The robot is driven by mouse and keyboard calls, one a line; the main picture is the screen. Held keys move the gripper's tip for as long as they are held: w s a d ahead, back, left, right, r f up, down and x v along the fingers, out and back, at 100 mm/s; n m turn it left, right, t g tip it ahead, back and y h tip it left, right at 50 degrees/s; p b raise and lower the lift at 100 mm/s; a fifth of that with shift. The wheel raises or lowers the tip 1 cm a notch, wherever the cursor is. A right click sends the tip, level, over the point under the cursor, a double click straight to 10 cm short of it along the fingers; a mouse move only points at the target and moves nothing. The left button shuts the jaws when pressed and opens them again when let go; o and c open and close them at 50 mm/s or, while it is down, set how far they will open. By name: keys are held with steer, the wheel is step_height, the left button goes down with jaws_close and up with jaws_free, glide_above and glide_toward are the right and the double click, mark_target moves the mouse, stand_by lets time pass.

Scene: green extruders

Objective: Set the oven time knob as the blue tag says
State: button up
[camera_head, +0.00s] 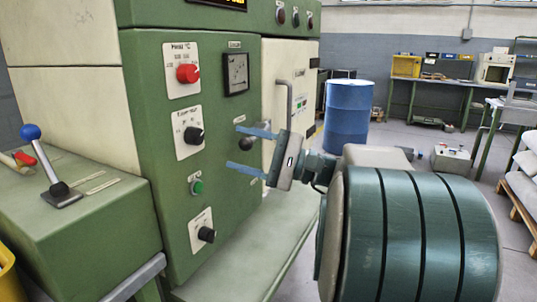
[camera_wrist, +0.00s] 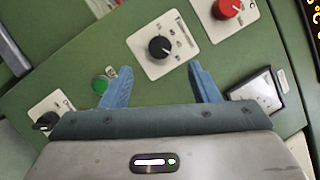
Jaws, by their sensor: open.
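A green machine panel (camera_head: 160,140) carries several controls. A black knob on a white plate (camera_head: 194,135) sits mid-panel, below a red knob (camera_head: 187,73). Another black knob (camera_head: 206,234) is lower, under a green button (camera_head: 197,186). The plate labels are too small to read, so I cannot tell which is the oven time knob. No blue tag is discernible. My gripper (camera_head: 236,147) is open and empty, its blue fingers pointing at the panel, apart from it. In the wrist view the middle black knob (camera_wrist: 159,47) shows just beyond the gap between the fingertips (camera_wrist: 159,69).
A square gauge (camera_head: 236,73) and a grey handle (camera_head: 285,110) are on the machine near my gripper. A green box with a blue-ball lever (camera_head: 31,132) stands at left. A ledge (camera_head: 235,255) runs below the panel. A blue barrel (camera_head: 348,113) stands behind.

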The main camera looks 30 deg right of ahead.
steer(key=v, duration=0.5)
steer(key=shift+s+d, duration=0.15)
steer(key=shift+d, duration=0.05)
steer(key=s+a+f+n+g+h+p, duration=0.1)
steer(key=s+a+f+g+h+p, duration=0.15)
steer(key=a+g+p, duration=0.35)
steer(key=s+a+f+n+g+h+p, duration=0.1)
steer(key=s+a+n+g+h+p, duration=0.2)
steer(key=a, duration=0.4)
steer(key=s+d+n+h+p, duration=0.1)
steer(key=s+n+h+p, duration=0.6)
steer(key=h+p, duration=0.4)
steer(key=shift+s+d+r+n+p, duration=0.3)
steer(key=shift+n+p, duration=0.1)
steer(key=shift+p, duration=0.85)
